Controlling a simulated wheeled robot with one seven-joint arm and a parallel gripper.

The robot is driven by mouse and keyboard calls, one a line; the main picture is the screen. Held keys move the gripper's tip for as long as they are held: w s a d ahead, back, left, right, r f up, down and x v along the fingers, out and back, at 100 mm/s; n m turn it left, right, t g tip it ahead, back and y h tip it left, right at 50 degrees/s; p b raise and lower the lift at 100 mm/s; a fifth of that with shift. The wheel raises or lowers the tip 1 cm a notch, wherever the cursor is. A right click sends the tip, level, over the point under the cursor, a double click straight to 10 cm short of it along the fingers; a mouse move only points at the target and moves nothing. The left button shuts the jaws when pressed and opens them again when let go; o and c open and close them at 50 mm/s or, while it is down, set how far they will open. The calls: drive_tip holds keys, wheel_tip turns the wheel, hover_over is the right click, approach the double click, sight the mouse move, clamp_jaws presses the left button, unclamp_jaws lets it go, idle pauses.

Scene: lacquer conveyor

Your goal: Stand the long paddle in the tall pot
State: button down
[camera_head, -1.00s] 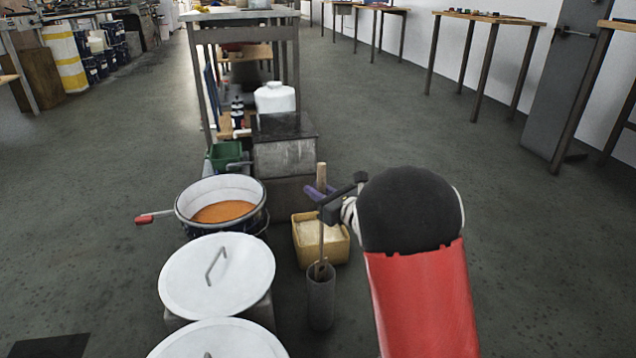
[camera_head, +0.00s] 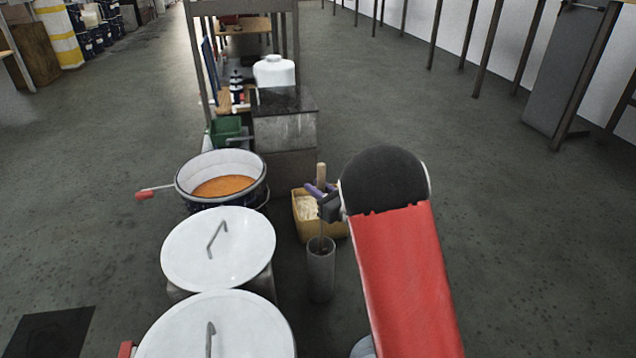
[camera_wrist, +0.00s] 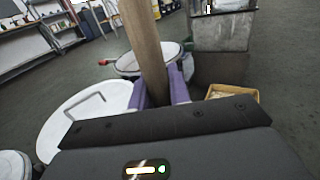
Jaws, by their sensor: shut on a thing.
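The long paddle (camera_head: 321,173) has a wooden handle and stands close to upright. In the wrist view its handle (camera_wrist: 146,45) rises between the purple fingers. My gripper (camera_head: 319,188) is shut on the handle, and its fingers also show in the wrist view (camera_wrist: 162,92). The tall pot (camera_head: 320,278) is a narrow grey cylinder on the floor below my gripper. The paddle's lower part meets the pot's mouth and appears to go inside. Its bottom end is hidden, so I cannot tell how deep it reaches.
A yellow bin (camera_head: 305,228) with pale contents stands just behind the pot. White-lidded drums (camera_head: 245,250) and an open pan of orange matter (camera_head: 222,187) line the left. A grey block (camera_head: 285,132) stands beyond. The floor at right is clear.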

drive_tip(key=shift+f, duration=0.2)
drive_tip(key=c, duration=1.2)
unclamp_jaws()
drive_tip(key=shift+c, duration=0.2)
drive_tip(key=v, duration=0.8)
